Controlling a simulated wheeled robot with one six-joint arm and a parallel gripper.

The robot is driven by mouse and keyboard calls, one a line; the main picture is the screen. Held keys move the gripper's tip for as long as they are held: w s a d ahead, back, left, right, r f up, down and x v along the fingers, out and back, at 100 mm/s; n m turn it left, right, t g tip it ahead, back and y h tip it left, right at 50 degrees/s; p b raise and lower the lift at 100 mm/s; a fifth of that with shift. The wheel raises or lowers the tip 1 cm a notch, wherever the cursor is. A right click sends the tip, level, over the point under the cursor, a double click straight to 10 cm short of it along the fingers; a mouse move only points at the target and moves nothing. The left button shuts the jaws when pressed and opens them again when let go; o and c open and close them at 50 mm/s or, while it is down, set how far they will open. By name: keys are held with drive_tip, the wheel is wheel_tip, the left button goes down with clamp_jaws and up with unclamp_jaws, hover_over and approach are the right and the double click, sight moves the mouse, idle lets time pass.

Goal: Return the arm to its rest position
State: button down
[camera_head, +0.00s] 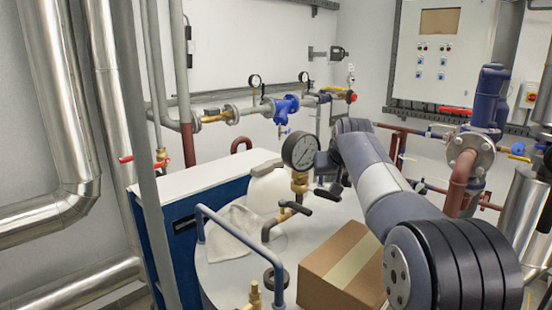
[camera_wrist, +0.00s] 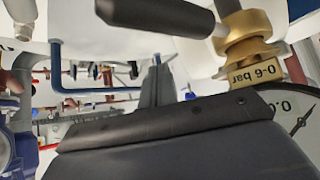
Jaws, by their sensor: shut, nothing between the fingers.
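My arm (camera_head: 385,180) reaches from the lower right of the head view toward the middle. Its far end is beside a round pressure gauge (camera_head: 300,151) on a brass fitting, and the gauge partly hides that end. In the wrist view my gripper (camera_wrist: 158,85) shows as grey fingers closed together, with nothing between them. The brass fitting (camera_wrist: 247,40) with an upside-down "0-6 bar" tag and part of the gauge dial (camera_wrist: 299,118) are close at the right. I cannot tell the exact gap between my gripper and the gauge.
A cardboard box (camera_head: 340,268) stands on the round tank top (camera_head: 225,275) below my arm. A white bottle (camera_head: 268,190), a cloth (camera_head: 238,232) and a blue rail (camera_head: 240,240) are to its left. Pipes with a blue valve (camera_head: 286,107) run behind. A control cabinet (camera_head: 440,50) hangs at the back right.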

drive_tip(key=b+v, duration=0.1)
drive_tip(key=v, duration=0.8)
drive_tip(key=shift+d+r+n+y, duration=0.25)
drive_tip(key=shift+n+y, duration=0.05)
drive_tip(key=shift+n, duration=0.1)
drive_tip(key=shift+r, duration=0.1)
